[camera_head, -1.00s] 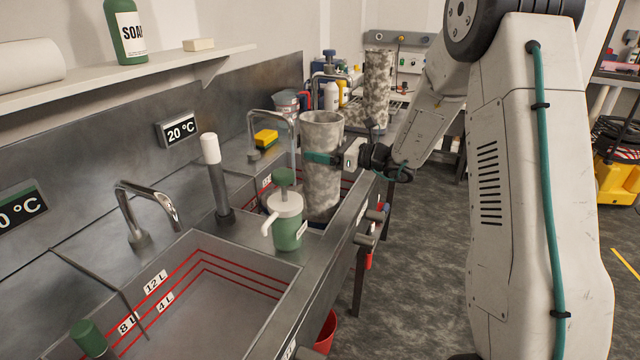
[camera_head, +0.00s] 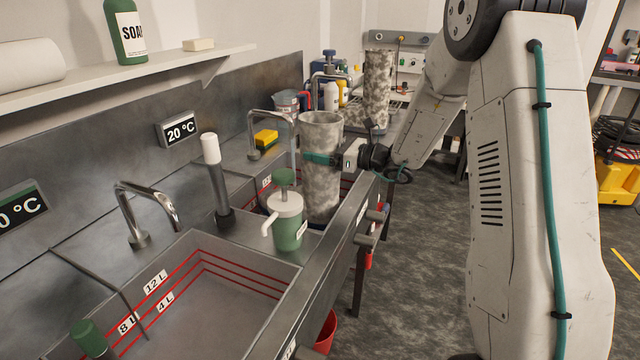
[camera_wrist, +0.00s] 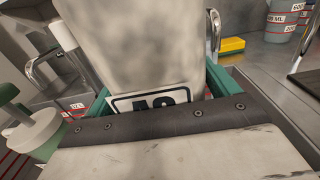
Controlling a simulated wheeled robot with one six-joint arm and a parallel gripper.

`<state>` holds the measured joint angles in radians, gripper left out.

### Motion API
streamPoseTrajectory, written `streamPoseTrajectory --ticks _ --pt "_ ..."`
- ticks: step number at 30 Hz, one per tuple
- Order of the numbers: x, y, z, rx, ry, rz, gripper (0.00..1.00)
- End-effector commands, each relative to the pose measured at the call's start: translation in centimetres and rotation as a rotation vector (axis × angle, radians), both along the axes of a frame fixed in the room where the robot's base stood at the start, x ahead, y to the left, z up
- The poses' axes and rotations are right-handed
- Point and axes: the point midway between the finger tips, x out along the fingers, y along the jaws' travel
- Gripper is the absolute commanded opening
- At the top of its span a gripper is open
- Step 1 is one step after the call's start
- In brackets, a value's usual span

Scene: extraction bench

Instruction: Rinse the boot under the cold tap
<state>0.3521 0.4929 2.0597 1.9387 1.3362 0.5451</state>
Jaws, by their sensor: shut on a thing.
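The boot (camera_head: 321,190) is a tall, mottled grey-white shaft, upright over the far basin (camera_head: 262,190). My gripper (camera_head: 322,159) is shut on its upper shaft, with teal fingers around it. In the wrist view the boot (camera_wrist: 140,45) fills the middle, with a label partly showing between the fingers. The boot's lower end is partly hidden behind the pump bottle and the basin's front edge.
A green pump bottle (camera_head: 287,222) and a white-topped post (camera_head: 213,170) stand between the basins. The near basin (camera_head: 235,300) is empty, with its own tap (camera_head: 137,215). A yellow sponge (camera_head: 266,137) lies behind the far tap. Another mottled boot (camera_head: 377,85) stands beyond.

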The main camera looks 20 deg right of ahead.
Motion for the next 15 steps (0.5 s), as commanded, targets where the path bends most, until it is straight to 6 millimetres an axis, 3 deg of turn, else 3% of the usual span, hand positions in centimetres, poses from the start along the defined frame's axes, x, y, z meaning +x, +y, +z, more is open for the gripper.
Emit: streamPoseTrajectory --ticks 15 --pt "0.04 -0.02 0.95 0.000 -0.006 0.000 0.16"
